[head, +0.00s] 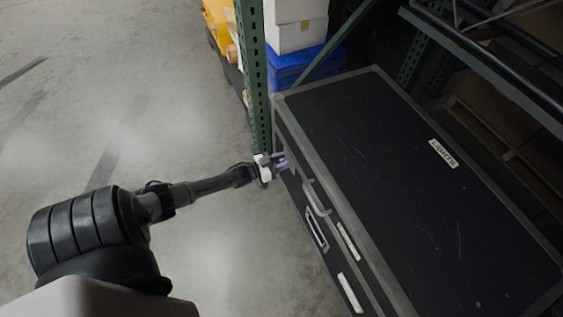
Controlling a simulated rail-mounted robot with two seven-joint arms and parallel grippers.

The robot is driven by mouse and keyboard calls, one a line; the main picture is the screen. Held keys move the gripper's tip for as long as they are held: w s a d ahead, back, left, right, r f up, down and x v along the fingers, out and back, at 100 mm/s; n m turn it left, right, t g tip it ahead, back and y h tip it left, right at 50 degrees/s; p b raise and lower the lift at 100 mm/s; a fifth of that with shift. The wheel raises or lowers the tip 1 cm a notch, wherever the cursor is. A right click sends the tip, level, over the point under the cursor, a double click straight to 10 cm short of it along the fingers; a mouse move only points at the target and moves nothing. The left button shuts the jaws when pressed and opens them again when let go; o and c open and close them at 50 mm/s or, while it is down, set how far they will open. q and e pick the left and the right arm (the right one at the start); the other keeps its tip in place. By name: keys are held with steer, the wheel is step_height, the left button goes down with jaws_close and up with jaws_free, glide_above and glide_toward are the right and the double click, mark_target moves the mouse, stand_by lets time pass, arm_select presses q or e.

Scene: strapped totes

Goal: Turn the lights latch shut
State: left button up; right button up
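A black case (388,150) with grey metal edges carries a white label (443,153) that seems to read "LIGHTS" on its lid. My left gripper (282,162) is at the case's front side, near its far left corner. Its fingertips are at or very close to the case; I cannot tell if they touch it or what is between them. Any latch there is hidden or too small to make out. My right gripper is not in view.
A grey handle (317,198) sticks out from the case's front, right of my gripper, above a recessed plate (316,229). A green rack post (252,75) stands close behind my gripper. Blue bins (296,66) and white boxes are behind. The floor at left is clear.

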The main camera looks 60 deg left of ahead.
arm_select(q)
steer(key=shift+c, duration=0.2)
jaws_close()
